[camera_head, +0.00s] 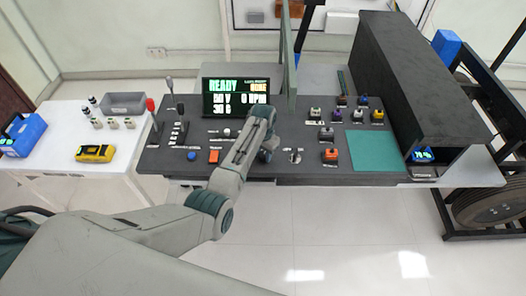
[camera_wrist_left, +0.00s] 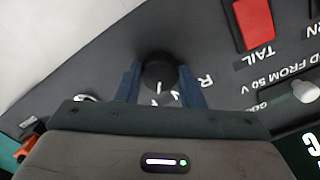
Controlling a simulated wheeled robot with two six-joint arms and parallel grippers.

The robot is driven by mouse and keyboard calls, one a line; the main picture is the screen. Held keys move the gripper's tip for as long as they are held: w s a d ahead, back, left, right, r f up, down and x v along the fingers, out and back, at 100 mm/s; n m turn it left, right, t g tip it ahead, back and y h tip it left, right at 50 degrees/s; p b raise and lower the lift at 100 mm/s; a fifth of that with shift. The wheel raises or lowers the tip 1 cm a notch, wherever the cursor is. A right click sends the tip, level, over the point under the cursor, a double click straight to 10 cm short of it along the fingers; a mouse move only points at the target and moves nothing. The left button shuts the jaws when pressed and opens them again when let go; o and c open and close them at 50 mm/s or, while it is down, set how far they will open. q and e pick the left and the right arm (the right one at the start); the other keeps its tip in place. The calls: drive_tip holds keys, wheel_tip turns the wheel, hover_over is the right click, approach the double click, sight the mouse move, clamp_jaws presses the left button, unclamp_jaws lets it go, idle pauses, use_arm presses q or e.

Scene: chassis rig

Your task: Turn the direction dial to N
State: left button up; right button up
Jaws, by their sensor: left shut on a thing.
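The direction dial, a round black knob (camera_wrist_left: 158,70), shows in the left wrist view between the two blue fingers of my left gripper (camera_wrist_left: 160,84). The fingers are shut on its sides. A short white mark shows on the knob's near edge. A white letter R stands on the panel to its right, and another white letter, partly hidden, is nearer the mark. I cannot tell exactly which letter the mark meets. In the head view my left gripper (camera_head: 268,150) is down at the console's front middle and hides the dial. My right gripper is not in view.
A green mat (camera_head: 372,150) lies at the right. A white side table (camera_head: 50,160) holds a yellow meter (camera_head: 95,153) and a grey bin (camera_head: 123,102).

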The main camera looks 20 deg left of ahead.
sight(263, 154)
use_arm(q)
drive_tip(key=n+p, duration=0.1)
drive_tip(key=n, duration=0.2)
drive_tip(key=shift+r+p, duration=0.1)
drive_tip(key=shift+p, duration=0.2)
drive_tip(key=shift+n+p, duration=0.6)
drive_tip(key=shift+n, duration=1.4)
drive_tip(key=o, duration=1)
wheel_tip(263, 154, up, 11)
drive_tip(key=b, duration=0.2)
drive_tip(key=shift+f+b, duration=0.2)
drive_tip(key=shift+b, duration=0.1)
